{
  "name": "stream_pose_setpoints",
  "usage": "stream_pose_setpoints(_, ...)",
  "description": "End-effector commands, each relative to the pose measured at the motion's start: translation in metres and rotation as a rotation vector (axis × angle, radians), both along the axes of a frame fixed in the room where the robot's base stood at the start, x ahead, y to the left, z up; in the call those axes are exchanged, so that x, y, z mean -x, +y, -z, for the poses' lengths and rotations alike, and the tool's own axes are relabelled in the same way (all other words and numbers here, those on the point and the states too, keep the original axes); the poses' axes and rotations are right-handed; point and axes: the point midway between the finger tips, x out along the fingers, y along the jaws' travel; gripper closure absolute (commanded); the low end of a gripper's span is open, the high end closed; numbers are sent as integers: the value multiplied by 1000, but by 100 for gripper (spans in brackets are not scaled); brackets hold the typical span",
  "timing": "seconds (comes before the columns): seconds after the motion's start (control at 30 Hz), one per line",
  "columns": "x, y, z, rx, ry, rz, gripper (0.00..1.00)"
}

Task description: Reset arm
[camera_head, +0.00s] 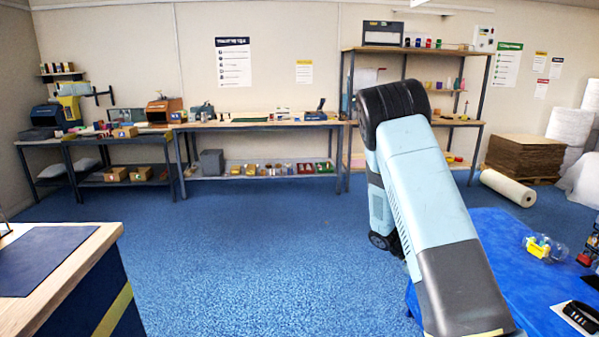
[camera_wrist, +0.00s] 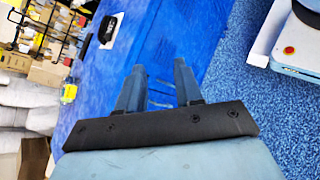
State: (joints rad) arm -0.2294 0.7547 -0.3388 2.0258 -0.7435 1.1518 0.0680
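My arm (camera_head: 425,190) is raised and bent in the right half of the head view, its lower part in front of the blue-covered table. My gripper does not show in the head view. In the wrist view my gripper (camera_wrist: 159,67) has its two fingers apart, with nothing between them. Blue cloth and blue floor lie beyond the fingertips.
The blue-covered table (camera_head: 500,240) at right holds a yellow and clear tape dispenser (camera_head: 543,248) and a black item (camera_head: 580,316). A wood-topped counter (camera_head: 60,290) is at near left. Benches and shelves (camera_head: 265,125) line the back wall. The carpet between is clear.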

Motion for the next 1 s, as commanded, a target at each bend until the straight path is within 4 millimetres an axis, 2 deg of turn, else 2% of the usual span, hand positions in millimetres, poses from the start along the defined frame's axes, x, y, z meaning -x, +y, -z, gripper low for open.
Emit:
stream_pose_setpoints(0.03,3,4,-12,-25,-32,15,65)
stream_pose_setpoints(0.53,34,46,-107,-258,-319,128,65)
stream_pose_setpoints(1.0,80,84,-190,-461,-587,195,65)
